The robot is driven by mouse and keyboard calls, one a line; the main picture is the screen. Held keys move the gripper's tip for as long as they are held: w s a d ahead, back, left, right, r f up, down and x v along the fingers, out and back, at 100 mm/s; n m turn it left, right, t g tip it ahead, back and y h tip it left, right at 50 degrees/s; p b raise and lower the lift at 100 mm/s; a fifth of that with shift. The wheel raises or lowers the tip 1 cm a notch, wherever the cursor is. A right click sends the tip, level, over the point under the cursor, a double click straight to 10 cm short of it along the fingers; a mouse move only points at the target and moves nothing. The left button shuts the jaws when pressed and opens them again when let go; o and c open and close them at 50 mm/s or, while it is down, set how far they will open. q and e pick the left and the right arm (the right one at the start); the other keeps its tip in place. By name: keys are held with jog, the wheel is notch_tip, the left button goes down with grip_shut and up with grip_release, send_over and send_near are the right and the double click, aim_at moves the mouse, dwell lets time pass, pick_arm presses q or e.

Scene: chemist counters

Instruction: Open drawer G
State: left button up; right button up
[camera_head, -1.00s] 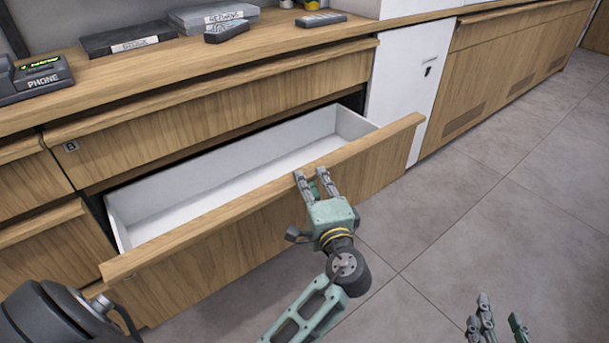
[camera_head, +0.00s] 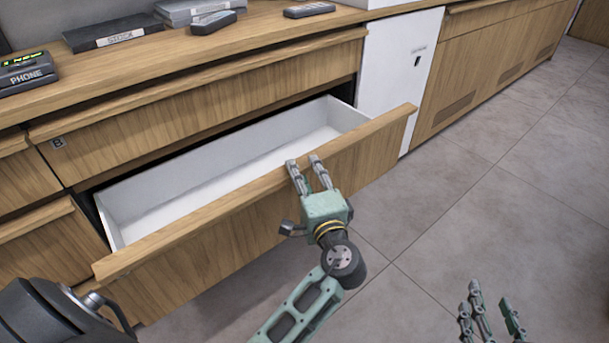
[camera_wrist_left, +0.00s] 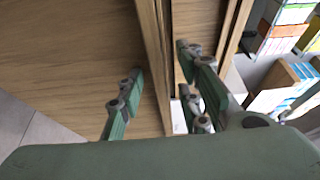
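A wide wooden drawer stands well out from the cabinet below the drawer marked B (camera_head: 150,125); its front (camera_head: 230,225) and white, empty inside (camera_head: 230,165) show. No letter G is readable on it. My left gripper (camera_head: 304,161) is at the top edge of this front, right of its middle. In the left wrist view, its fingers (camera_wrist_left: 158,92) are apart, with the wooden edge (camera_wrist_left: 155,50) between them and a gap beside one finger. Whether a finger touches the wood is unclear. My right gripper (camera_head: 487,308) is open and empty over the floor at bottom right.
The counter above holds a phone (camera_head: 27,72), a dark labelled box (camera_head: 112,33), grey boxes (camera_head: 200,10) and small devices (camera_head: 309,10). A white cabinet panel (camera_head: 393,75) adjoins on the right. The tiled floor (camera_head: 480,190) at right is clear.

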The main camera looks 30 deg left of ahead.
pick_arm(q)
jog(key=v, duration=0.7)
jog(key=shift+s+d, duration=0.2)
